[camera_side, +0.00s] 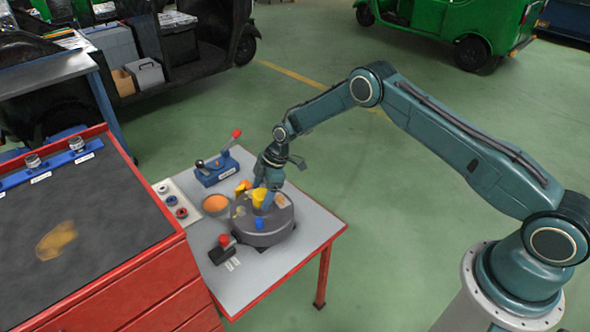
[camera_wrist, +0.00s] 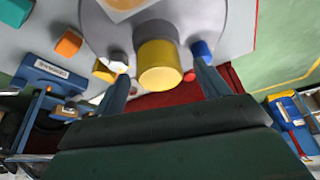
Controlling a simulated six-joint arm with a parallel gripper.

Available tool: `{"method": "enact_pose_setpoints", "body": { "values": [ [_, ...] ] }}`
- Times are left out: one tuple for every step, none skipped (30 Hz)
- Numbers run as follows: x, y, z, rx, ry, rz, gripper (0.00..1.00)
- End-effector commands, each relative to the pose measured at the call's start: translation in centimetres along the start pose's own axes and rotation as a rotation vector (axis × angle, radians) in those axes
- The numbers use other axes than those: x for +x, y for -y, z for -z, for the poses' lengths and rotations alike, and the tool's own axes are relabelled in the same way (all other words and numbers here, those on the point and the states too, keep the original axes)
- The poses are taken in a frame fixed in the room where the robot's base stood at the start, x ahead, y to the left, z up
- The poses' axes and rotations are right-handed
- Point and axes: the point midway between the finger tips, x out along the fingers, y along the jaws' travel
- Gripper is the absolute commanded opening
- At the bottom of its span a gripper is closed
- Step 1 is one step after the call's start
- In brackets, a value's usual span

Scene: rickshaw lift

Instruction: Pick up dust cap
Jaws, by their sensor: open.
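A yellow cylindrical piece, which looks like the dust cap (camera_side: 259,197), stands on the round grey turntable (camera_side: 262,239) in the side view. In the wrist view the yellow cap (camera_wrist: 158,64) lies between the two spread fingers of my gripper (camera_wrist: 161,75). My gripper (camera_side: 268,191) is open, pointing down over the turntable. The fingers are on either side of the cap, and I see gaps beside it in the wrist view. A small blue piece (camera_side: 259,224) sits near the turntable's front edge. It shows close to the right finger in the wrist view (camera_wrist: 200,49).
The turntable stands on a grey-topped red table (camera_side: 284,274). Around it are an orange-filled bowl (camera_side: 216,204), a blue lever fixture (camera_side: 217,170), a dark red-knobbed block (camera_side: 223,251) and a tray of rings (camera_side: 171,200). A red cabinet (camera_side: 150,286) adjoins on the left.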

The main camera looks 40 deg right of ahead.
Motion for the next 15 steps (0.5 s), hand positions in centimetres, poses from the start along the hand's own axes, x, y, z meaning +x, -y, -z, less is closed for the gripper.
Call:
{"method": "enact_pose_setpoints", "body": {
  "values": [
    [0.5,0.02,0.03,-0.001,0.0,0.0,0.74],
    [0.69,0.01,0.04,-0.001,0.0,0.0,0.74],
    [0.92,0.02,0.03,-0.001,0.001,0.0,0.74],
    [1.04,0.03,0.03,-0.001,0.001,0.0,0.74],
    [1.13,0.03,0.02,-0.001,0.001,0.0,0.74],
    [1.19,0.03,0.02,-0.001,0.001,0.0,0.74],
    [1.21,0.02,0.03,-0.001,0.001,-0.001,0.74],
    [1.21,0.02,0.03,-0.001,0.001,-0.001,0.74],
    [1.2,0.02,0.03,-0.001,0.001,-0.001,0.74],
    [1.19,0.01,0.03,-0.001,0.001,-0.001,0.74],
    [1.18,0.01,0.03,-0.001,0.0,-0.001,0.74],
    [1.18,0.01,0.03,-0.001,0.0,-0.001,0.74],
    [1.17,0.01,0.03,-0.001,0.0,-0.001,0.74],
    [1.17,0.01,0.03,-0.001,0.0,-0.001,0.74],
    [1.17,0.01,0.02,-0.001,0.0,-0.001,0.74]
  ]
}}
